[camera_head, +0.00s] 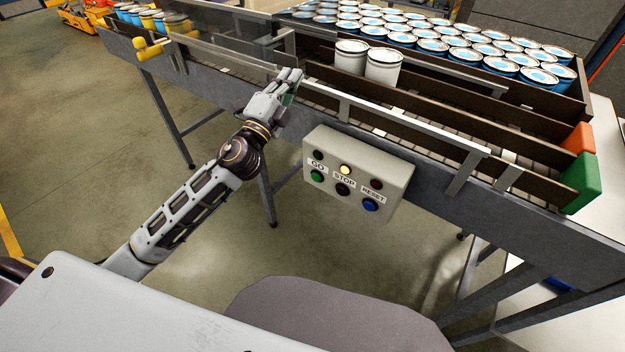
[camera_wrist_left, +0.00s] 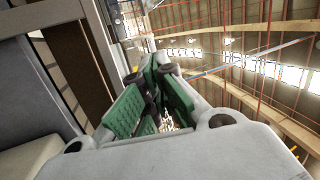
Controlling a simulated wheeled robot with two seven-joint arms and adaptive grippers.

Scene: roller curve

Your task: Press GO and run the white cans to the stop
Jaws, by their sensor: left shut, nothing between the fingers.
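Two white cans (camera_head: 383,68) stand upright side by side on the conveyor lane, past the front rail. A grey control box (camera_head: 358,172) hangs on the conveyor's near side. It has a green GO button (camera_head: 317,176), a black STOP button (camera_head: 342,189) and a blue RESET button (camera_head: 370,204). The middle lamp (camera_head: 345,170) above STOP glows yellow. My left gripper (camera_head: 292,76) is shut and empty, beside the conveyor's front rail, above and left of the box. Its green finger pads (camera_wrist_left: 150,105) show in the left wrist view. My right gripper is out of view.
Many blue-topped cans (camera_head: 432,46) fill the lane behind. Blue and yellow cans (camera_head: 150,18) stand at the far left end. An orange block (camera_head: 577,137) and a green block (camera_head: 582,183) cap the lanes' right end. The floor (camera_head: 90,150) at left is clear.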

